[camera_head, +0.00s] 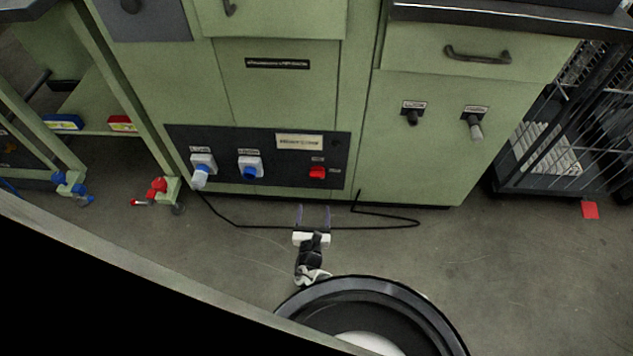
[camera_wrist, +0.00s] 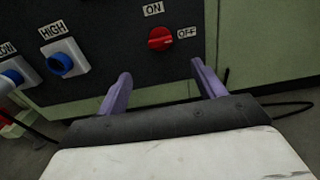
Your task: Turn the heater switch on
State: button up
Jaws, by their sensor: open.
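A red rotary switch (camera_head: 317,172) sits at the right of the black panel (camera_head: 270,177) low on the green cabinet. In the wrist view the red switch (camera_wrist: 161,39) has an ON label above it and an OFF label to its right. A pale line on the knob appears to point right toward OFF. My gripper (camera_head: 314,212) is open and empty in front of the panel. In the wrist view its two purple fingers (camera_wrist: 160,85) stand wide apart, below and on either side of the switch, not visibly touching it.
White-and-blue sockets marked HIGH (camera_wrist: 64,59) and apparently LOW (camera_wrist: 13,73) sit left of the switch. A white plug (camera_head: 201,177) fills the left socket. A black cable (camera_head: 260,227) lies on the floor.

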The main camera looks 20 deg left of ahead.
jog(key=b+x, duration=0.5)
jog(key=x, duration=0.8)
jog(key=shift+w, duration=0.25)
jog(key=c, duration=1)
